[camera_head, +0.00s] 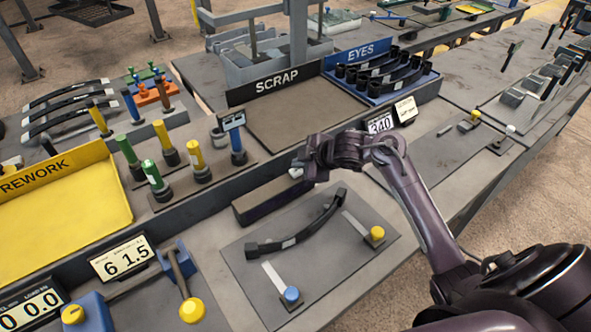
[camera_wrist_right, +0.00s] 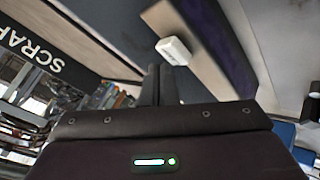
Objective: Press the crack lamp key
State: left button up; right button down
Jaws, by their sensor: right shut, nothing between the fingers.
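A small white block (camera_head: 295,173), which looks like the lamp key, sits at the far end of a long dark box (camera_head: 262,203) at the back of the work plate. In the right wrist view the white block (camera_wrist_right: 174,50) shows just beyond my finger ends. My right gripper (camera_head: 301,162) is shut and empty, right by the white block; I cannot tell whether it touches it. Its fingers also show in the wrist view (camera_wrist_right: 158,84). No label on the block is readable. My left gripper is not in view.
A black leaf spring (camera_head: 296,228) lies on a grey plate (camera_head: 340,262) between blue-knobbed and yellow-knobbed levers. The SCRAP tray (camera_head: 300,118), EYES tray (camera_head: 427,82) and yellow REWORK tray (camera_head: 65,205) stand behind. A display reading 340 (camera_head: 381,123) stands beside my right arm.

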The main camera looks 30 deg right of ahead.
aim_at(300, 172)
jog(key=shift+f, duration=0.55)
dwell(0.4)
jog(key=shift+r+p, duration=0.5)
jog(key=shift+r, duration=0.15)
notch_tip(300, 172, up, 6)
jog(key=p, duration=0.6)
jog(key=shift+p, duration=0.35)
